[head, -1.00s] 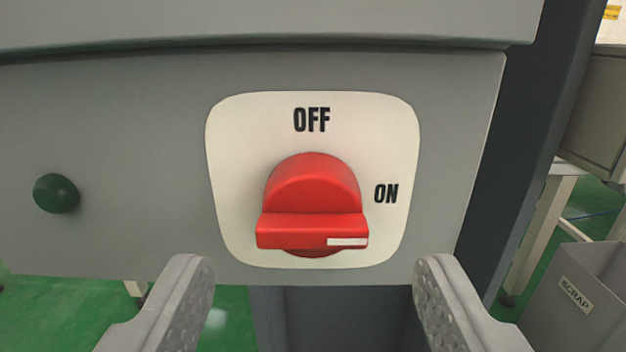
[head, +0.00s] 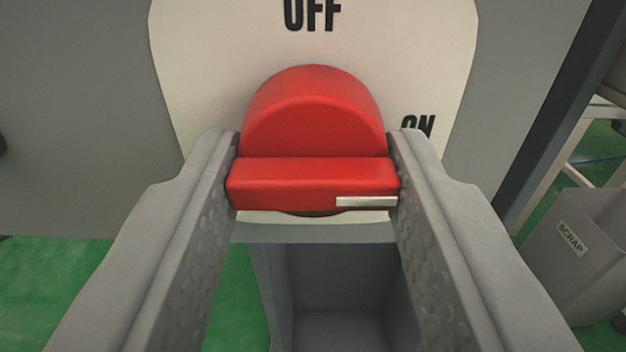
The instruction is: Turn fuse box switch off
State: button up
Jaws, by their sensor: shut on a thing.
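The red rotary switch (head: 312,178) sits on a pale plate (head: 195,75) on the grey fuse box (head: 75,110). Its handle bar lies horizontally, and the white mark on it is at the right end, on the side of the ON label (head: 418,126). The OFF label (head: 312,14) is above the knob, partly cut by the top edge. My gripper (head: 313,170) is shut on the handle, one finger against its left end and one against its right end. The finger tips cover parts of the plate and of the ON label.
A grey bin marked SCRAP (head: 578,245) stands on the green floor at the right. A dark post (head: 555,105) rises beside the box. A grey open hollow shape (head: 335,285) shows below the box, between my fingers.

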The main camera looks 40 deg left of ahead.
jog(key=shift+n, duration=0.3)
jog(key=n, duration=1.3)
jog(key=shift+d, duration=0.1)
jog(key=shift+n, duration=2.1)
jog(key=o, duration=1)
jog(key=shift+r, duration=0.1)
jog(key=v, duration=1.7)
